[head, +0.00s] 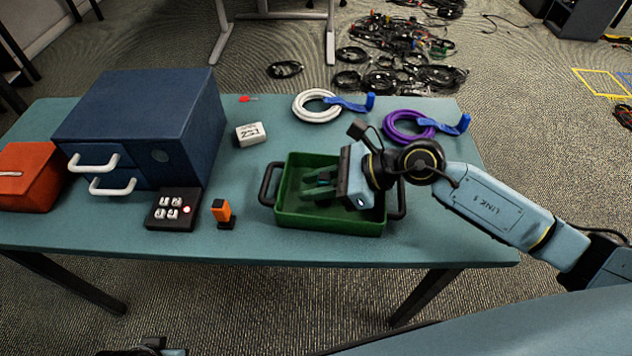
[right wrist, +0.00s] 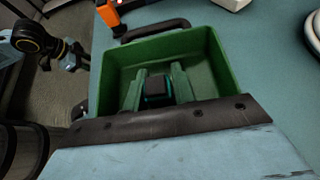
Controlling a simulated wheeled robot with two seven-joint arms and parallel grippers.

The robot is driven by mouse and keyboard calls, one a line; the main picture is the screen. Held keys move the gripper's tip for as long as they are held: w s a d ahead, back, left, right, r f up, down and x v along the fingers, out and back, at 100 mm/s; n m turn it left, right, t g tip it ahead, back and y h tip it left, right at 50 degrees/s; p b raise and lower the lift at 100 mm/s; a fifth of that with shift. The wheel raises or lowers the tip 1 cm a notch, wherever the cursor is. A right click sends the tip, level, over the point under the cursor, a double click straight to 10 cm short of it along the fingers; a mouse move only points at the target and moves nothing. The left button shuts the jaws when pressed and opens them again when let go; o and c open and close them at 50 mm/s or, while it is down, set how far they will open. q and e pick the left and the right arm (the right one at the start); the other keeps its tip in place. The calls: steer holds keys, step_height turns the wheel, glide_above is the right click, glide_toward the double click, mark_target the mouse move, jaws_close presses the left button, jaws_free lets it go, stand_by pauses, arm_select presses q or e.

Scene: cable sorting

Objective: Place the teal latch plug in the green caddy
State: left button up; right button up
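The green caddy (head: 330,220) stands at the table's front, right of centre, with a dark handle at each side. My right gripper (head: 318,184) reaches into it from the right, its green fingers over the inside. In the right wrist view the teal latch plug (right wrist: 158,88), black on top with teal edges, sits between the fingers, which appear shut on it. Whether it touches the caddy floor I cannot tell. The head view hides the plug. A part of my left arm shows at the upper left of the right wrist view; its fingers are unclear.
Left of the caddy are an orange plug (head: 222,212), a black switch box (head: 173,209), a blue drawer cabinet (head: 150,120) and a red box (head: 32,177). Behind are a white block (head: 250,134), a white cable coil (head: 300,108) and a purple coil (head: 392,134). The table's front right is clear.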

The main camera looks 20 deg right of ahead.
steer(key=o, duration=0.3)
steer(key=shift+r, duration=0.2)
steer(key=p+v, duration=0.1)
steer(key=v, duration=0.9)
steer(key=shift+s+d+r+p, duration=0.1)
steer(key=shift+d+p, duration=0.25)
arm_select(q)
steer(key=shift+s+a+f, duration=0.15)
steer(key=shift+a+f, duration=0.15)
steer(key=shift+f, duration=0.4)
steer(key=shift+s+a+f, duration=0.1)
steer(key=shift+a+f, duration=0.25)
steer(key=shift+f, duration=0.3)
steer(key=shift+s+a+f, duration=0.15)
steer(key=shift+a+f, duration=0.15)
steer(key=shift+f, duration=0.4)
arm_select(e)
steer(key=shift+s+d+r, duration=0.2)
steer(key=shift+d+r, duration=0.2)
steer(key=shift+d, duration=0.1)
